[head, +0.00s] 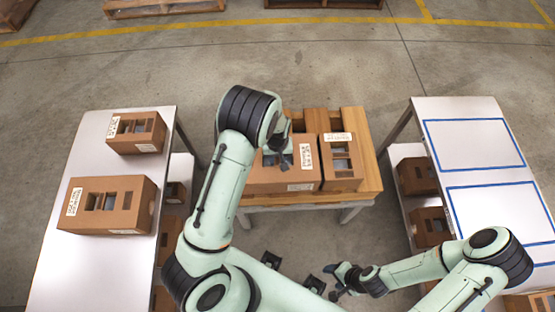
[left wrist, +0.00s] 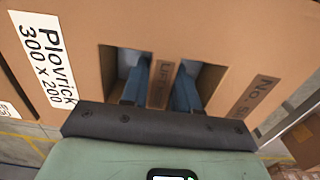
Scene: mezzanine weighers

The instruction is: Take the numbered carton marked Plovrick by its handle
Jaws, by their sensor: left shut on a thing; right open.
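The brown carton marked Plovrick (left wrist: 225,40) fills the left wrist view, its white label reading "Plovrick 300 x 200". Its handle (left wrist: 160,85) is a strip marked "LIFT" between two cut-out slots. My left gripper (left wrist: 158,92) has one finger in each slot and is shut on this strip. In the head view the carton (head: 285,181) is on the wooden stand, under my left gripper (head: 279,160), and my arm hides part of it. I cannot tell whether it is lifted. My right gripper (head: 341,286) is open and empty, low at the front.
A second carton (head: 341,176) stands close to its right on the wooden stand (head: 371,165). The left table (head: 90,165) bears two cartons. The right table (head: 462,176) has bare blue-outlined areas on top and cartons on the shelf below.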

